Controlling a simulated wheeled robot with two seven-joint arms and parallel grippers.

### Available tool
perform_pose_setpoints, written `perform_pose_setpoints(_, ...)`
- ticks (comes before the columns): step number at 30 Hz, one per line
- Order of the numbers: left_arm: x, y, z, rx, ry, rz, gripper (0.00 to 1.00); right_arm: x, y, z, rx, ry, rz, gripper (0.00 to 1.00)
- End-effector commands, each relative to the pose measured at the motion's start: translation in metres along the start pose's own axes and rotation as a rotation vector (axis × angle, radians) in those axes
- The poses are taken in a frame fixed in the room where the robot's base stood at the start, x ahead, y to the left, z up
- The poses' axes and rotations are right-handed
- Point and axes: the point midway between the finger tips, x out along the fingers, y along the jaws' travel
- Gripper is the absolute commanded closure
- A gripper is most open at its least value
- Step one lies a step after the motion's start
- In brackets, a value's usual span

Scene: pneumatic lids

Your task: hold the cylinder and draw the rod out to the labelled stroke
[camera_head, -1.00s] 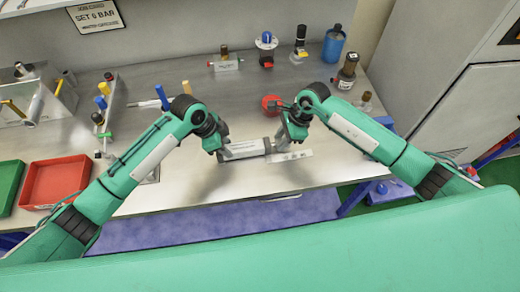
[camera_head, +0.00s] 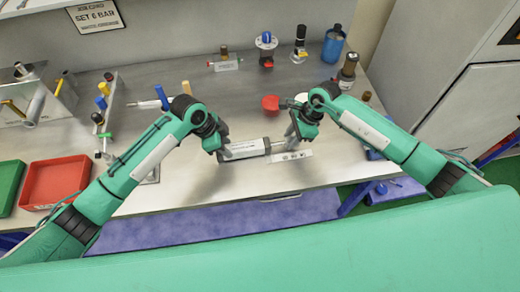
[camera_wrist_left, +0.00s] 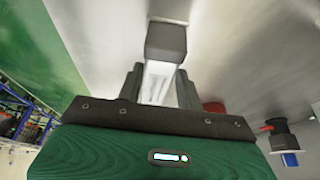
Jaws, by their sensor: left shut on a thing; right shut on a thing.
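The cylinder (camera_head: 245,149), a grey tube with a pale label and a dark end cap, lies level low over the metal bench. My left gripper (camera_head: 222,153) is shut on its left part. In the left wrist view the cylinder's dark cap (camera_wrist_left: 166,42) sticks out beyond the fingers of my left gripper (camera_wrist_left: 160,88). My right gripper (camera_head: 293,142) is shut at the rod, right of the cylinder and apart from its cap.
Bottles and fittings, including a blue container (camera_head: 334,44), line the back. A red tray (camera_head: 57,181) and a green tray (camera_head: 9,184) are at the left.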

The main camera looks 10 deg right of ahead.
Motion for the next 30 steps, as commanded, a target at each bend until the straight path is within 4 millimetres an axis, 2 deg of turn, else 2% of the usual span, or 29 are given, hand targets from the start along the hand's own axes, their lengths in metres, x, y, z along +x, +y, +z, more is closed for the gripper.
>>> perform_pose_setpoints(18, 0.001, 0.001, 0.002, -0.001, -0.005, 0.003, 0.84, -0.008, -0.001, -0.019, 0.003, 0.004, -0.003, 0.98)
perform_pose_setpoints(25, 0.001, 0.001, 0.002, -0.001, -0.005, 0.003, 0.84, -0.009, -0.001, -0.020, 0.002, 0.003, -0.003, 0.98)
perform_pose_setpoints(26, 0.001, 0.001, 0.002, -0.001, -0.005, 0.003, 0.84, -0.009, -0.001, -0.020, 0.002, 0.003, -0.003, 0.65)
perform_pose_setpoints(28, 0.001, 0.001, 0.002, -0.001, -0.005, 0.003, 0.84, -0.009, -0.001, -0.020, 0.002, 0.002, -0.003, 0.52)
perform_pose_setpoints(30, 0.001, 0.001, 0.002, -0.001, -0.005, 0.003, 0.84, -0.009, -0.001, -0.020, 0.001, 0.002, -0.002, 0.49)
